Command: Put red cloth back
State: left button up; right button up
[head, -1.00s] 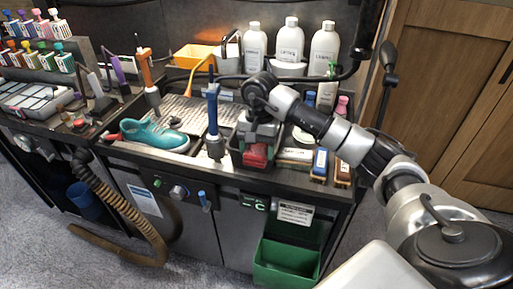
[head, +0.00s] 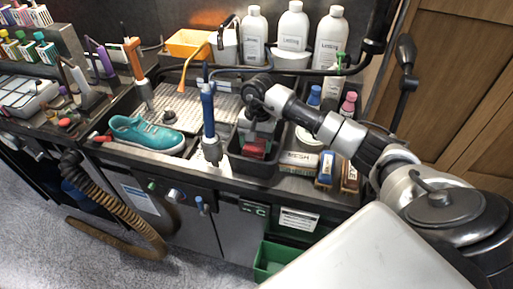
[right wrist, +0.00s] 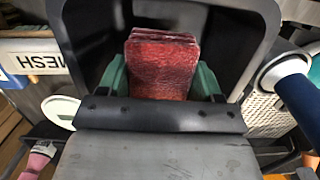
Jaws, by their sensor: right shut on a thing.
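The red cloth (head: 254,149) is a folded stack inside a dark open bin (head: 244,168) on the counter. In the right wrist view the red cloth (right wrist: 162,66) sits between green fingers, with the dark bin's wall (right wrist: 255,45) around it. My right gripper (head: 258,140) points down into the bin and is shut on the cloth; its fingers (right wrist: 160,85) show best in the right wrist view. I cannot tell whether the cloth touches the bin floor. My left gripper is not in view.
A teal sneaker (head: 146,133) lies left of the bin. An upright blue-handled tool (head: 209,120) stands close to the bin's left side. Brushes (head: 326,166) and a box marked MESH (head: 298,162) sit right of it. White bottles (head: 291,35) stand behind.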

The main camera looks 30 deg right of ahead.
jog(key=shift+w+f, duration=0.1)
jog(key=shift+f, duration=0.3)
notch_tip(320, 180, down, 2)
jog(key=shift+w+d+f+p, duration=0.1)
jog(key=shift+f+p, duration=0.15)
jog(key=shift+p, duration=0.25)
jog(key=shift+f, duration=0.55)
jog(key=o, duration=1.1)
jog(key=shift+r, duration=0.1)
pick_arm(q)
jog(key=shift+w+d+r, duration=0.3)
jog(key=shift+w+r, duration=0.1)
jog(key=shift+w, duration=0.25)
pick_arm(e)
jog(key=shift+o, duration=0.2)
